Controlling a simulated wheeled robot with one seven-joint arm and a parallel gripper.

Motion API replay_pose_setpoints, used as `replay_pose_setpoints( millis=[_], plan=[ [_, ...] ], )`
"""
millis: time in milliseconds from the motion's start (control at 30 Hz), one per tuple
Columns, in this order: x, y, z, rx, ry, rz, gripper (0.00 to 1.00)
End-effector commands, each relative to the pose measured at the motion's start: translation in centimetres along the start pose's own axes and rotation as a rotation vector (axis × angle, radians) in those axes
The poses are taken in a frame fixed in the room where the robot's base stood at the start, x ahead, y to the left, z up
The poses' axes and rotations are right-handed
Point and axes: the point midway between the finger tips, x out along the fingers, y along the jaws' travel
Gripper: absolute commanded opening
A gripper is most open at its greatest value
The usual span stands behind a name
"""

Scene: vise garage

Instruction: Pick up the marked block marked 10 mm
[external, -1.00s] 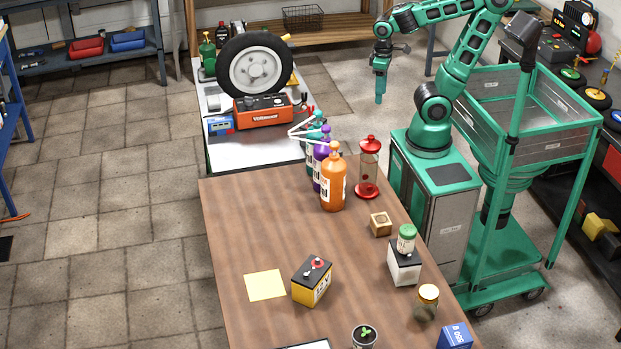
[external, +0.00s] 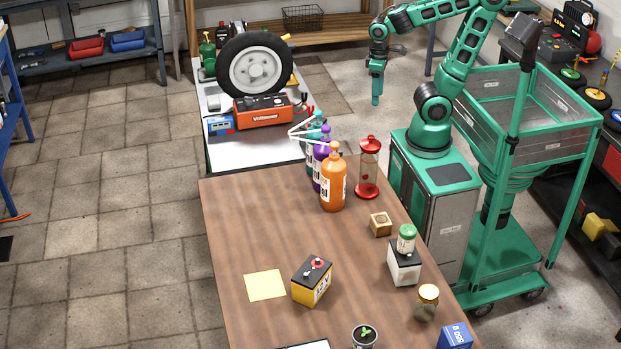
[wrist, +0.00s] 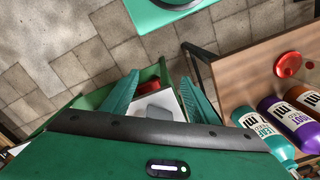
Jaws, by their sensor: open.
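A small wooden block (external: 380,224) with a dark round mark on top sits on the brown table, right of the orange bottle. No 10 mm marking is readable at this size, so I cannot tell for sure that it is the marked block. My gripper (external: 376,101) hangs pointing down in the air beyond the table's far end, well away from the block. In the wrist view my gripper (wrist: 162,88) shows its two green fingers spread with nothing held between them. The block does not show in the wrist view.
Orange (external: 333,183) and purple (external: 320,165) pump bottles and a red-capped glass cylinder (external: 369,168) stand at the table's far end. A white box (external: 404,268) with a green-lidded jar is near the block. A yellow-and-black battery (external: 312,282) stands left. The table's middle is clear.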

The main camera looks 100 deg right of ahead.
Motion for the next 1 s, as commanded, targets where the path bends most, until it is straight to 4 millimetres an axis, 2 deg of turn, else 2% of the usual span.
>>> replay_pose_setpoints(
  millis=[300,333,400,667,733,867,1000],
  plan=[
    [0.0,0.0,0.0,0.0,0.0,0.0,0.54],
    [0.0,0.0,0.0,0.0,0.0,0.0,0.56],
    [0.0,0.0,0.0,0.0,0.0,0.0,0.69],
    [0.0,0.0,0.0,0.0,0.001,0.0,0.69],
    [-0.6,0.5,0.6,-0.002,0.016,-0.007,0.69],
    [-1.0,-0.2,-1.8,0.002,0.039,-0.003,0.69],
    [-1.6,-2.1,-6.9,0.011,0.091,0.011,0.69]
  ],
)
